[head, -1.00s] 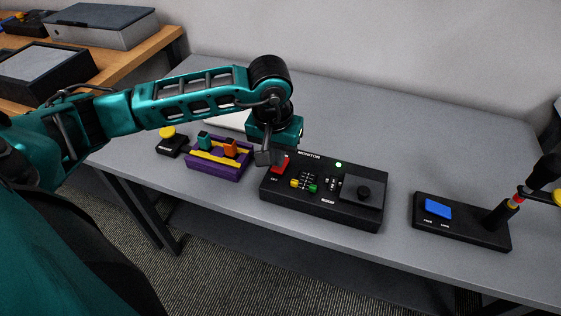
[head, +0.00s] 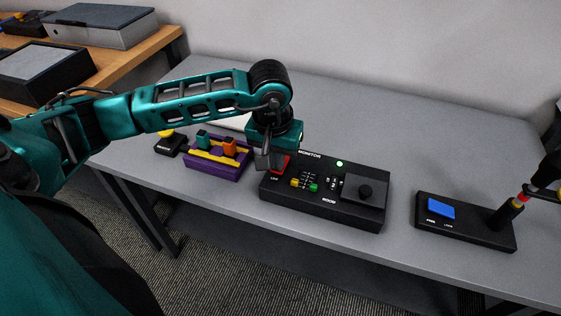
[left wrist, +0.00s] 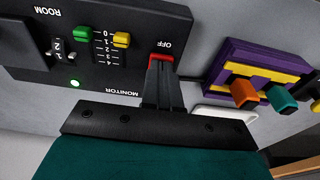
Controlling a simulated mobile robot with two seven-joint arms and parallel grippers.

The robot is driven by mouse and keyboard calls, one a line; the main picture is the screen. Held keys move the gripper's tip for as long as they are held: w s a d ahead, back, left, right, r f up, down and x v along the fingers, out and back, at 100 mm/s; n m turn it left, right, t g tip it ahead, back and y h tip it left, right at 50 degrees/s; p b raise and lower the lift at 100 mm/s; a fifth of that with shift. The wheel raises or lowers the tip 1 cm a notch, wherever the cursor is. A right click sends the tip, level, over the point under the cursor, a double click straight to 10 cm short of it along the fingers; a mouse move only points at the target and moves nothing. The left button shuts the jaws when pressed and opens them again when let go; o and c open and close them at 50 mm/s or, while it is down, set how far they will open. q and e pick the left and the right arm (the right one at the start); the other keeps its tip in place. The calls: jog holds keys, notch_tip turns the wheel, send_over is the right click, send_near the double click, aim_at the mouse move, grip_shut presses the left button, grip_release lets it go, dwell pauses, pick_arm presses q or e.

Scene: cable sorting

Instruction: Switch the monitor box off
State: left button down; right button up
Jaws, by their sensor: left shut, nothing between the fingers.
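The black monitor box (head: 337,215) sits on the grey table, with a lit green light (head: 339,164) at its back edge, which also glows in the left wrist view (left wrist: 74,84). Its red switch (head: 283,164) is at the box's left end; in the left wrist view a strip of the red switch (left wrist: 161,57) shows beside the label OFF. My left gripper (head: 264,161) is shut and empty, pointing down at the switch. In the left wrist view its fingertips (left wrist: 160,66) overlap the red switch and seem to touch it; most of the switch is hidden behind them.
A purple holder (head: 215,165) with teal and orange pieces stands close to the left of the box. A black unit with a yellow button (head: 167,144) is further left. A black box with a blue button (head: 441,208) stands right, with clear table between.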

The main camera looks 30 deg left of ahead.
pick_arm(q)
notch_tip(320, 180, up, 7)
jog(key=p, duration=0.4)
dwell(0.6)
jog(key=shift+f, duration=0.1)
dwell(0.3)
